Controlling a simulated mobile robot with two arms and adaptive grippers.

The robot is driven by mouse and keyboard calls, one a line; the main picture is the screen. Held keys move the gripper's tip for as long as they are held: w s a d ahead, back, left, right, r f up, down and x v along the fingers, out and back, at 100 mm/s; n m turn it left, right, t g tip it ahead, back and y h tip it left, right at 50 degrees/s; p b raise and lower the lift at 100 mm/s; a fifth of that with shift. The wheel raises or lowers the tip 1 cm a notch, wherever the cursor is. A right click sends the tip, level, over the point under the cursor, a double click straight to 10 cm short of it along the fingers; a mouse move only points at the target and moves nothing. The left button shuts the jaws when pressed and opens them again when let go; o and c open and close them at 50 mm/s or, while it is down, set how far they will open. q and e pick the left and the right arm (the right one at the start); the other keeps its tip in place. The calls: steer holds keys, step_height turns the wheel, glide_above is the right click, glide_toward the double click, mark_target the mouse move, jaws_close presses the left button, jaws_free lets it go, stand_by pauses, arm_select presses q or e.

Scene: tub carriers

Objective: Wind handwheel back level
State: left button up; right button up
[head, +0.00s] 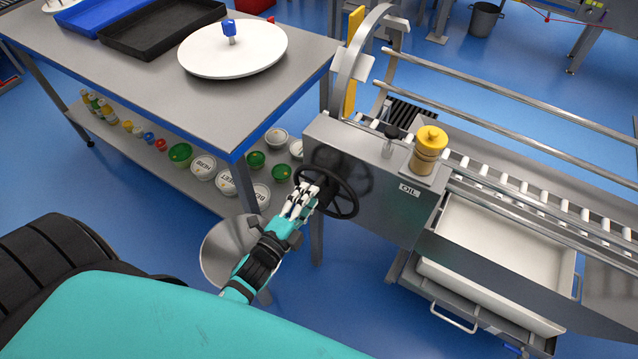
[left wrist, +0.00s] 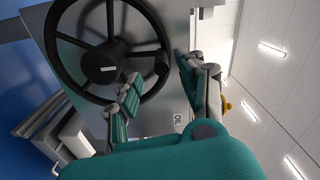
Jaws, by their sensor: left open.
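The black handwheel (head: 356,204) is on the front of the grey conveyor machine. In the left wrist view the handwheel (left wrist: 105,52) shows spokes, a hub with a white mark, and a dark knob (left wrist: 162,66) on its right rim. My left gripper (head: 309,191) is at the left part of the wheel in the head view, covering some of it. In the left wrist view my left gripper (left wrist: 157,78) is open, with its fingers on either side of the knob and rim. I cannot tell whether they touch. My right gripper is not in view.
A metal funnel-like bowl (head: 222,250) is below my left arm.

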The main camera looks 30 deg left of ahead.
arm_select(q)
steer(key=shift+s+a, duration=0.15)
steer(key=shift+s, duration=2)
steer(key=s+d+f+n+g, duration=0.1)
steer(key=s+f+n+g, duration=0.25)
steer(key=f, duration=0.55)
steer(key=s+d+f+n+g+y, duration=0.15)
steer(key=s+f, duration=0.25)
steer(key=f, duration=0.5)
steer(key=s+f+n+g+h, duration=0.1)
steer(key=s+f+n+g, duration=0.25)
steer(key=f, duration=0.65)
steer(key=s+f+n+g, duration=0.3)
steer(key=s+f, duration=0.3)
steer(key=s, duration=0.5)
steer(key=s+a+f+n+g+y, duration=0.1)
steer(key=s+f+n+g, duration=0.2)
steer(key=s, duration=0.8)
step_height(320, 180, down, 4)
steer(key=shift+s+a+f+g, duration=0.15)
steer(key=shift+s+a+g, duration=0.15)
steer(key=shift+g, duration=0.95)
steer(key=shift+w, duration=0.15)
